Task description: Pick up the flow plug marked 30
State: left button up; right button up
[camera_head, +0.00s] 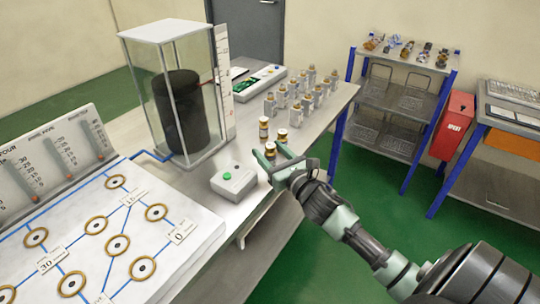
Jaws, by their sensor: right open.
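Several small flow plugs stand on the grey table, some with brown and gold tops: one plug (263,128), another plug (281,136) and one (270,150) right at my right gripper. Other, greyer plugs (295,95) stand farther back in rows. The marks on the plugs are too small to read, so I cannot tell which is marked 30. My right gripper (276,157) is open, low over the table's right edge, with its fingers close around or beside the nearest plug; I cannot tell which. My left gripper is not in view.
A white board (110,225) with gold-ringed holes and labels, one reading 30, lies at left. A clear case (180,95) with a black cylinder stands behind it. A grey box with a green button (233,183) sits left of my right gripper. Shelves (405,90) stand at right.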

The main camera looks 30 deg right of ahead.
jog(key=w, duration=0.3)
jog(key=shift+d, duration=0.15)
jog(key=shift+w, duration=0.1)
jog(key=c, duration=1.2)
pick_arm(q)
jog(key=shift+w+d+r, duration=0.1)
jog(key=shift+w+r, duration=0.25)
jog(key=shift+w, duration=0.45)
pick_arm(e)
jog(key=shift+r, duration=0.1)
grip_shut()
